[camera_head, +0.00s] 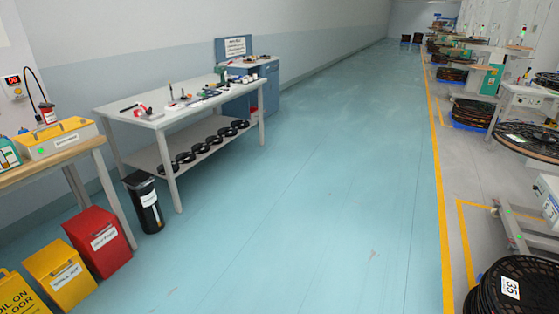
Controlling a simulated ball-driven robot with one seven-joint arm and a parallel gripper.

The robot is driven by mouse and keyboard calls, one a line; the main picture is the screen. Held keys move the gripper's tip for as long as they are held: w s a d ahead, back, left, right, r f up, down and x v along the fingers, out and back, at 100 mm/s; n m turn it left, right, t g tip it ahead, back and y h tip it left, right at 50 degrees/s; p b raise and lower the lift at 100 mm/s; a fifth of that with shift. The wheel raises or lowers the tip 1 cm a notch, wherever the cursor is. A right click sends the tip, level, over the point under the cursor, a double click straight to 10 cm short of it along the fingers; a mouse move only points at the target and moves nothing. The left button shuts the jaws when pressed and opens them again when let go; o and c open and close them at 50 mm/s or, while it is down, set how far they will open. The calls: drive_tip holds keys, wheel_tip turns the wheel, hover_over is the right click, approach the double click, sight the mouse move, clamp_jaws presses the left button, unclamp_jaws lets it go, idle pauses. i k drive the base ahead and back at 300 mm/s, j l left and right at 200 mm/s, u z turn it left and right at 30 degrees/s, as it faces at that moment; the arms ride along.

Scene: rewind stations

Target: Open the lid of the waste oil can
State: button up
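No label that I can clearly read as waste oil shows, so I cannot tell for sure which container is the waste oil can. A red bin (108,258) with a white label stands on the floor beside the wooden-topped bench at the lower left, and its top looks closed. A black bin (147,215) with a white label stands upright by the near leg of the white table. Its lid state is hard to make out. My gripper is not in view.
A yellow spill kit box (62,280) and a yellow floor sign (18,296) stand left of the red bin. The wooden-topped bench (50,163) and white table (178,113) line the left wall. The blue floor (310,200) is open. Reel stations stand right of the yellow line (440,180).

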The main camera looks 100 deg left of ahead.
sight(139, 177)
drive_tip(key=u, duration=3.8)
drive_tip(key=i+l+u, duration=0.15)
drive_tip(key=i+l, duration=0.15)
drive_tip(key=i+l+u, duration=0.15)
drive_tip(key=i+l, duration=0.15)
drive_tip(key=i+l+u, duration=0.1)
drive_tip(key=i+l, duration=0.3)
drive_tip(key=i+l+u, duration=0.15)
drive_tip(key=i+l, duration=0.2)
drive_tip(key=i+l+u, duration=0.15)
drive_tip(key=i+l, duration=0.15)
drive_tip(key=l, duration=0.15)
drive_tip(key=i+l+u, duration=0.15)
drive_tip(key=i+l, duration=0.15)
drive_tip(key=l, duration=0.2)
drive_tip(key=i+l+u, duration=0.1)
drive_tip(key=i+l, duration=0.15)
drive_tip(key=l, duration=0.2)
drive_tip(key=i+l+u, duration=0.15)
drive_tip(key=l, duration=0.35)
drive_tip(key=i, duration=0.05)
